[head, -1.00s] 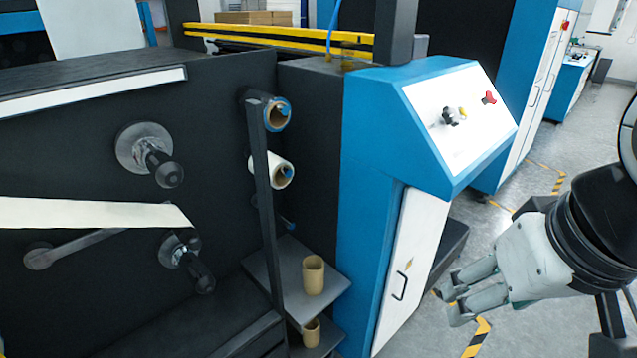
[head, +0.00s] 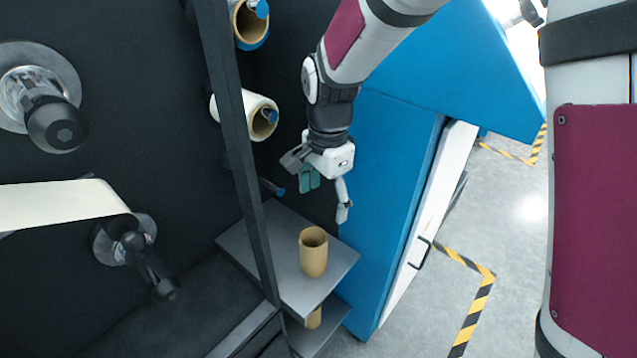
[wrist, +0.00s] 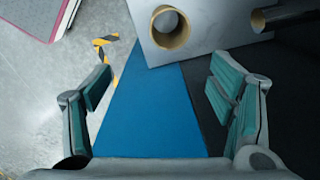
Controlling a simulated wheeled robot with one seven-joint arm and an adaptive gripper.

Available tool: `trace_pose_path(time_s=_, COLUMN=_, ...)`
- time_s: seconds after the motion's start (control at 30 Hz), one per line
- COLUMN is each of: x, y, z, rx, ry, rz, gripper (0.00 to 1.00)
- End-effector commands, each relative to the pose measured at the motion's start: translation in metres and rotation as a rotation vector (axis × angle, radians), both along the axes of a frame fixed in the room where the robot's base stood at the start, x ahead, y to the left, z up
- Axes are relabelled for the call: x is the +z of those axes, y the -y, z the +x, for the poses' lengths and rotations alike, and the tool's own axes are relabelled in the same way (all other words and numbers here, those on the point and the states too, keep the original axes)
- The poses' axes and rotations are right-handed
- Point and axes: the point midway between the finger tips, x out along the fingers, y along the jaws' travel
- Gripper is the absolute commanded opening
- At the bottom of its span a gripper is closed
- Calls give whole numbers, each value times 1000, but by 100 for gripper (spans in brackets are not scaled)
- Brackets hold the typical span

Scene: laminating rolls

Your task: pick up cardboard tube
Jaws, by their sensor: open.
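A brown cardboard tube (head: 313,254) stands upright on the upper grey shelf (head: 277,231) in the head view. The wrist view shows its open top end (wrist: 172,30) near the upper middle. A second cardboard tube (head: 314,318) is on the lower shelf, mostly hidden by the upper one. My gripper (head: 324,196) is open and empty, above and behind the upper tube, apart from it. In the wrist view its two fingers (wrist: 162,95) are spread wide, with the blue cabinet side between them.
A dark upright bar (head: 235,140) stands left of the shelves. Rolls on spindles, one brown (head: 250,22) and one white (head: 247,113), stick out above them. The blue cabinet (head: 385,200) stands close on the right. Open floor (head: 510,225) lies beyond it.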

Motion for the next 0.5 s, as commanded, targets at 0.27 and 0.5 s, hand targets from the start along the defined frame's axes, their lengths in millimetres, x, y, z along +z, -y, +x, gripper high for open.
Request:
trace_pose_path(time_s=0.27, x=-46, y=-21, z=10, rx=-78, ry=-22, rz=-22, gripper=77)
trace_pose_path(time_s=0.5, x=-88, y=-21, z=10, rx=-80, ry=-23, rz=-25, gripper=77)
